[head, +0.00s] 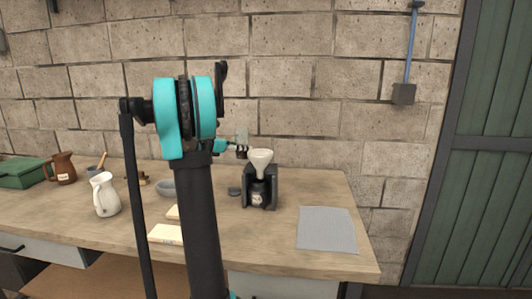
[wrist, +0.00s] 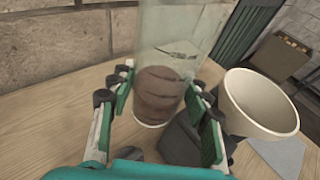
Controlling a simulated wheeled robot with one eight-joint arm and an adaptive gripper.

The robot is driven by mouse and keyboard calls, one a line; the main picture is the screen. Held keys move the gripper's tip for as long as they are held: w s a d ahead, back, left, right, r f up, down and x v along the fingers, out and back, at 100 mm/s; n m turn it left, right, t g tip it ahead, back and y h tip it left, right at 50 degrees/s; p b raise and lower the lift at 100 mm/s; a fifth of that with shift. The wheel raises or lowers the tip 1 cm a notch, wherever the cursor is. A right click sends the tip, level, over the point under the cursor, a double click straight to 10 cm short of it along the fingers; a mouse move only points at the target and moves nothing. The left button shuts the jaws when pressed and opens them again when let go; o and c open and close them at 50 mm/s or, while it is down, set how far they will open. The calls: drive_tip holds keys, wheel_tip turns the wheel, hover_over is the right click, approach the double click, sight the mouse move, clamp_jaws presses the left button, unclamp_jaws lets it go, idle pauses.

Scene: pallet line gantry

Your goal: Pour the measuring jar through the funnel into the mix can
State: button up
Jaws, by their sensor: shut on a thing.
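My gripper (wrist: 160,88) is shut on the clear measuring jar (wrist: 175,35), with one finger on each side. The jar holds brown contents in its lower part. In the head view the jar (head: 242,136) looks about upright, above the bench and just left of the funnel. The cream funnel (head: 260,158) sits on top of a black stand (head: 274,188); it also shows in the wrist view (wrist: 240,112), right of the jar. The mix can (head: 257,195), dark with a pale label, stands in the stand below the funnel. The can's inside is hidden.
A grey mat (head: 326,230) lies right of the stand. A white pitcher (head: 105,196), a brown jug (head: 63,168), a grey bowl (head: 166,188) and a green box (head: 20,172) stand to the left on the bench. A dark round piece (head: 234,191) lies beside the stand.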

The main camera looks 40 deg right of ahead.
drive_tip(key=shift+s+d, duration=0.1)
drive_tip(key=shift+d, duration=0.15)
drive_tip(key=shift+s+a+r+m, duration=0.1)
drive_tip(key=shift+r+m, duration=0.05)
drive_tip(key=shift+m, duration=0.25)
